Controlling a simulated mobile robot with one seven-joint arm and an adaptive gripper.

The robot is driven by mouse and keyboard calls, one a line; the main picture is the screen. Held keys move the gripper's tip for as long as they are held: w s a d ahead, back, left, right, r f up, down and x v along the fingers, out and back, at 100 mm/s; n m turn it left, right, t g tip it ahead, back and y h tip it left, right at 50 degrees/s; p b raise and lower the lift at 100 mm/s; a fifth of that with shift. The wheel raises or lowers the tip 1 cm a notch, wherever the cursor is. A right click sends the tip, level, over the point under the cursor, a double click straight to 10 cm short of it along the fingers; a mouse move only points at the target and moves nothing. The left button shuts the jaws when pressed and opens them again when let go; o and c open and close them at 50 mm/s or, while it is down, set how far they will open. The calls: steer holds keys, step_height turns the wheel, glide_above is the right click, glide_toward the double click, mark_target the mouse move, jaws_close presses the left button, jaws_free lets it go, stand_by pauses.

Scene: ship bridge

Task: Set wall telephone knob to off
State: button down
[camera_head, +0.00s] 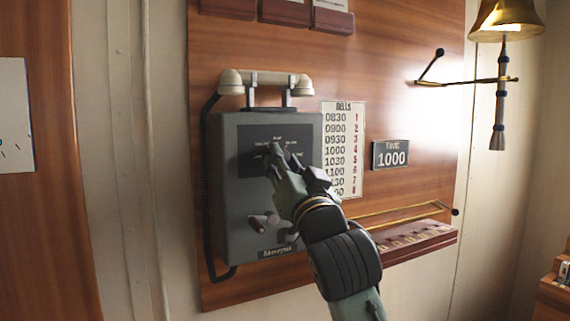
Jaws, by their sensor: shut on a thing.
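The wall telephone (229,190) is a grey box on a wood panel, with a pale handset (268,80) resting in the cradle on top. A dark dial plate (254,138) with small white labels is on its upper front. My gripper (274,156) is at this plate, its fingers shut on the knob at the plate's middle. The fingers hide the knob, so its pointing direction cannot be seen. A crank handle (262,222) sits lower on the front, partly behind my gripper. My arm comes in from the lower right.
Right of the telephone are a bells chart (343,130), a time sign (390,154) reading 1000, and a wooden rack (415,238) with a brass rail. A brass bell (508,18) hangs at upper right. A black cord (206,200) runs down the telephone's left side.

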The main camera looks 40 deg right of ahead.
steer(key=shift+f+n, duration=0.1)
steer(key=shift+n, duration=0.2)
steer(key=n+y+b, duration=0.1)
steer(key=n+y, duration=0.1)
steer(key=n, duration=0.2)
steer(key=n+y+b, duration=0.2)
steer(key=n, duration=0.2)
steer(key=n+t+y+b, duration=0.1)
steer(key=n+y+b, duration=0.1)
steer(key=n, duration=0.2)
steer(key=shift+d+n+y, duration=0.3)
steer(key=shift+d+y, duration=0.05)
steer(key=shift+y, duration=0.05)
steer(key=shift+s, duration=0.1)
steer(key=c, duration=1.2)
jaws_free()
steer(key=shift+c, duration=0.2)
steer(key=shift+s, duration=0.1)
steer(key=v, duration=1.1)
steer(key=shift+s, duration=0.35)
